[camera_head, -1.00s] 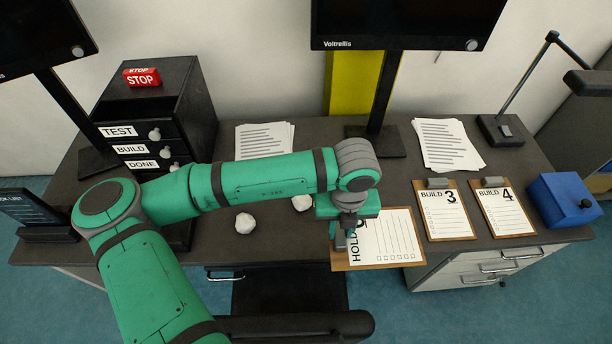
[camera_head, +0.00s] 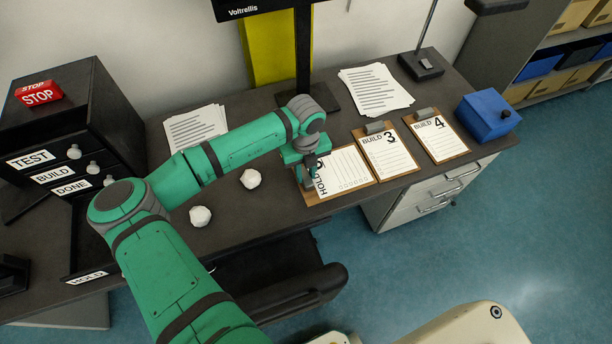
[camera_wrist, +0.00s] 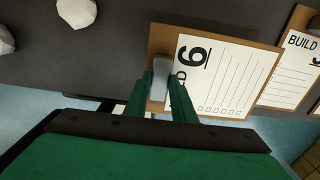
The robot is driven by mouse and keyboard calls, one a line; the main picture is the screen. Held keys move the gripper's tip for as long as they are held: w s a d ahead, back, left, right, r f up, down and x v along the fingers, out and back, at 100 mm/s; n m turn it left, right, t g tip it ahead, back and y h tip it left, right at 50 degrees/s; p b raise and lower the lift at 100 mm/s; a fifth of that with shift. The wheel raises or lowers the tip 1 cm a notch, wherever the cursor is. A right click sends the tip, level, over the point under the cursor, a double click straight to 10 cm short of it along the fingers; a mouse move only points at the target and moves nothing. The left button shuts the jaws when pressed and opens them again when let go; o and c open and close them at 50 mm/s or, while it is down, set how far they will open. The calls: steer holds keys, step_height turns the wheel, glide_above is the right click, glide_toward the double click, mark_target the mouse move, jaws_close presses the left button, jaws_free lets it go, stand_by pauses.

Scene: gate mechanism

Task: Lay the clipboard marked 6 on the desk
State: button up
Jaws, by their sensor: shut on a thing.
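The clipboard marked 6 (camera_head: 348,168) is a brown board with a white sheet reading HOLD and a large 6. It lies flat, or very nearly so, at the desk's front edge, left of the clipboard marked 3. In the wrist view the clipboard (camera_wrist: 225,75) shows its 6 clearly. My gripper (camera_head: 308,180) is shut on the clipboard's grey clip at its left end; in the wrist view the fingers (camera_wrist: 160,90) stand on either side of that clip. The desk (camera_head: 240,110) is dark grey. I cannot tell whether the board fully touches it.
Clipboards marked BUILD 3 (camera_head: 388,155) and BUILD 4 (camera_head: 437,138) lie to the right, beside a blue box (camera_head: 488,115). Crumpled paper balls (camera_head: 251,179) lie left of my gripper. A drawer unit (camera_head: 60,120) stands at the left, with a monitor (camera_head: 305,50) behind.

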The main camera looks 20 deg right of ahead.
steer(key=shift+w+d+f, duration=0.35)
steer(key=shift+w+f, duration=0.1)
steer(key=shift+f, duration=0.1)
steer(key=shift+w+d+f, duration=0.1)
steer(key=shift+d+f, duration=0.15)
steer(key=shift+f, duration=0.25)
steer(key=shift+a+f, duration=0.1)
steer(key=shift+f, duration=1.25)
steer(key=shift+f, duration=0.15)
steer(key=o, duration=1.1)
steer(key=shift+c, duration=0.2)
step_height(320, 180, up, 12)
steer(key=shift+w+r, duration=0.1)
steer(key=shift+r, duration=0.1)
